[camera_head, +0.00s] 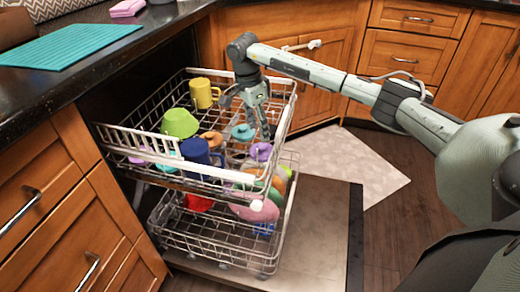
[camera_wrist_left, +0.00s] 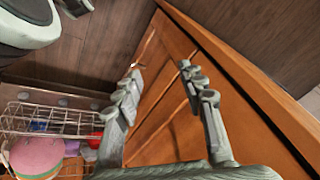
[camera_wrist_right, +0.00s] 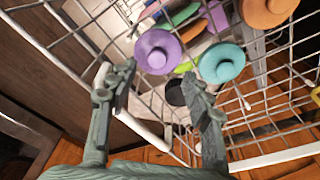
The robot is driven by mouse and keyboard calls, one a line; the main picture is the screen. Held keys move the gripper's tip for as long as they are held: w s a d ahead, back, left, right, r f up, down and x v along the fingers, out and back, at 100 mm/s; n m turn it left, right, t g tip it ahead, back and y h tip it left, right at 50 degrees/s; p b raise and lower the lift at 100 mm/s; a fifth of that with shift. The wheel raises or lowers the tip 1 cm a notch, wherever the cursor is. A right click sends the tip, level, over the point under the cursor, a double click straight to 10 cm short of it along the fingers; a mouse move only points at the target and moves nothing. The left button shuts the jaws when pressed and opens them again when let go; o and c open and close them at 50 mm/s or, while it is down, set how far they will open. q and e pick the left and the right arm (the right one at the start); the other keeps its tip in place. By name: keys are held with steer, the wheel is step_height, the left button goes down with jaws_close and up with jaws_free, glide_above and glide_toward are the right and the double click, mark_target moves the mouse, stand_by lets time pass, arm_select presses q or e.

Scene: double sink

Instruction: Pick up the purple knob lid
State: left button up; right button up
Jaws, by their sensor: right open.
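The purple knob lid (camera_head: 261,151) sits in the upper dishwasher rack (camera_head: 165,158), near its right side. In the right wrist view the purple knob lid (camera_wrist_right: 158,52) shows its round disc and central knob, beyond my fingertips. My right gripper (camera_head: 258,122) points down over the rack's right part, above and behind the lid. In the right wrist view my right gripper (camera_wrist_right: 160,84) is open with nothing between its fingers. My left gripper (camera_wrist_left: 161,76) shows only in its wrist view, open and empty in front of wooden cabinet fronts.
A teal knob lid (camera_head: 243,132) sits close to the purple one. A yellow mug (camera_head: 203,93), green bowl (camera_head: 179,123) and blue mug (camera_head: 200,151) share the rack. The lower rack (camera_head: 205,243) holds more dishes, including a pink one (camera_head: 256,211). Floor right of the racks is clear.

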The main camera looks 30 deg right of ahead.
mark_target(262, 146)
steer(key=f, duration=0.3)
steer(key=d+f, duration=0.1)
steer(key=f, duration=0.1)
steer(key=shift+s+f, duration=0.25)
steer(key=shift+f, duration=0.1)
steer(key=c, duration=0.9)
steer(key=shift+r, duration=0.1)
steer(key=shift+c, duration=0.3)
